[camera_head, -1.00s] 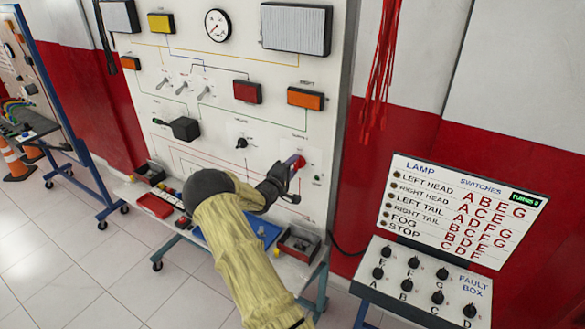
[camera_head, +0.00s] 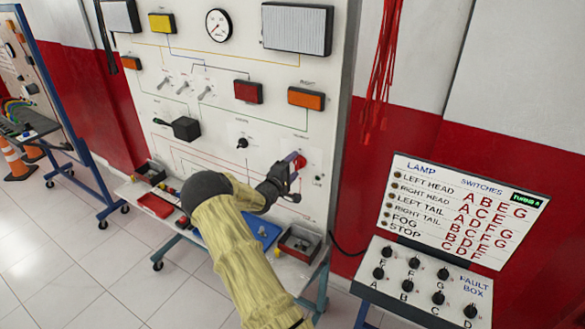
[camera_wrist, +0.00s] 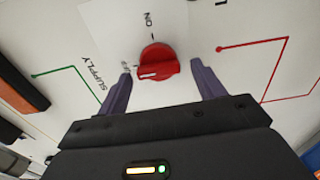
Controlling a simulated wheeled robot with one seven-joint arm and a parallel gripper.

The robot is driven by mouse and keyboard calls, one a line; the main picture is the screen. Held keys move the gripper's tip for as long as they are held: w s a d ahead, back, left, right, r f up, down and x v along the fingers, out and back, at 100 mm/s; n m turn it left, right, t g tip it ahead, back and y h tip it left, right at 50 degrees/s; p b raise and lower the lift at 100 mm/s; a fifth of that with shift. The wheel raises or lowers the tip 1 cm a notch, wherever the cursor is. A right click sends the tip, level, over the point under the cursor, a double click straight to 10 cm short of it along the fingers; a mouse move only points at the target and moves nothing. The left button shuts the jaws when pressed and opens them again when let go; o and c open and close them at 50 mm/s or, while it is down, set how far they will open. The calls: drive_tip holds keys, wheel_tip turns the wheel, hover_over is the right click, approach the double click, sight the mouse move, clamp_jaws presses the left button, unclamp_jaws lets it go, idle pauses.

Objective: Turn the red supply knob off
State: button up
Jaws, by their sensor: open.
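The red supply knob (camera_wrist: 160,64) sits on the white panel in the wrist view, with "ON" printed on one side and "OFF" by its left edge. Its grip bar lies across the picture, and its white mark (camera_wrist: 147,75) is at the left end, toward "OFF". My gripper (camera_wrist: 162,78) is open, with one purple finger on each side of the knob and a visible gap at each side. In the head view the red knob (camera_head: 301,161) shows just beyond my gripper (camera_head: 291,168), at the lower right of the panel.
The white trainer panel (camera_head: 225,120) carries lamps, switches and a gauge. Trays of small parts (camera_head: 299,243) stand on the ledge below. A fault box (camera_head: 423,285) with several black knobs and a lamp chart stands at the right.

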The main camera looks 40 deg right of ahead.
drive_tip(key=b+v, duration=0.4)
drive_tip(key=v, duration=1.3)
drive_tip(key=shift+a+b, duration=0.2)
drive_tip(key=shift+b, duration=0.2)
